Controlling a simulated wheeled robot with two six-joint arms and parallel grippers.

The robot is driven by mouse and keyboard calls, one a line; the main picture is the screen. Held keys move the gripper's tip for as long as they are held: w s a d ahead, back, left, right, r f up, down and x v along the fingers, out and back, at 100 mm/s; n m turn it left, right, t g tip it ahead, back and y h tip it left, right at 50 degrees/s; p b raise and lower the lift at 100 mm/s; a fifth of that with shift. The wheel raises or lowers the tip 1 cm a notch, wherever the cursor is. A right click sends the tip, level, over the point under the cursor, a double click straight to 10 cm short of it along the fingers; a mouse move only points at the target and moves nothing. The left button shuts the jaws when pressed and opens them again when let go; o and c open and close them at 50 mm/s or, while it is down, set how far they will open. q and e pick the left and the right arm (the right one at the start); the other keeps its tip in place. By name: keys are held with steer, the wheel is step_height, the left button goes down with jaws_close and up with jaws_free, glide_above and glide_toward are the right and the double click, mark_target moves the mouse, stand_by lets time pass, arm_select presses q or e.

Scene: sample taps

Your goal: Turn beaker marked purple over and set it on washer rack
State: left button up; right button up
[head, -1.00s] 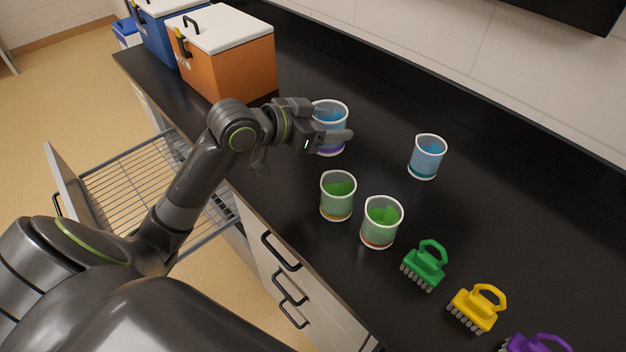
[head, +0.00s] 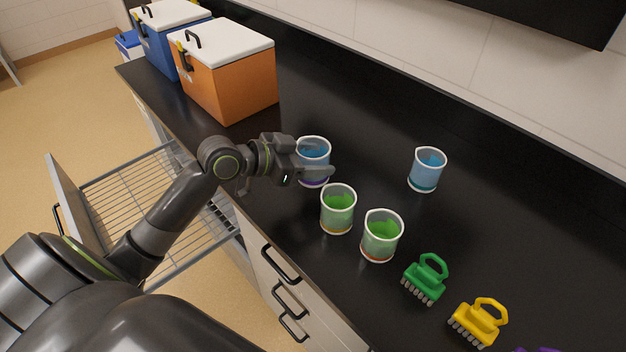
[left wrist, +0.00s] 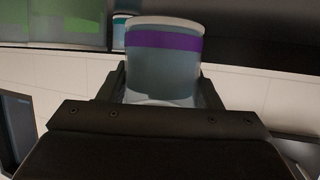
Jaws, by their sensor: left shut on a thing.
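The purple-marked beaker (head: 315,182) is blue-tinted glass with a purple band near its base, upright in the head view. My left gripper (head: 318,165) is shut on its sides, with a finger across its front. In the left wrist view the beaker (left wrist: 163,62) sits between the fingers, purple band at the top of the picture. Whether its base touches the counter is hard to tell. The washer rack (head: 125,190) is a wire rack pulled out at the left, below counter height; my left arm hides part of it. My right gripper is not in view.
Two green-tinted beakers (head: 337,212) (head: 381,238) stand close in front of the held beaker. A teal-marked blue beaker (head: 426,172) stands to the right. Green (head: 426,278) and yellow (head: 477,322) brushes lie lower right. Orange (head: 228,82) and blue (head: 160,45) coolers stand at the back left.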

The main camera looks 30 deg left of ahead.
arm_select(q)
step_height(320, 180, down, 5)
steer(key=shift+f, duration=0.25)
steer(key=shift+f, duration=0.1)
steer(key=shift+f, duration=0.15)
steer(key=o, duration=1)
steer(key=shift+c, duration=0.2)
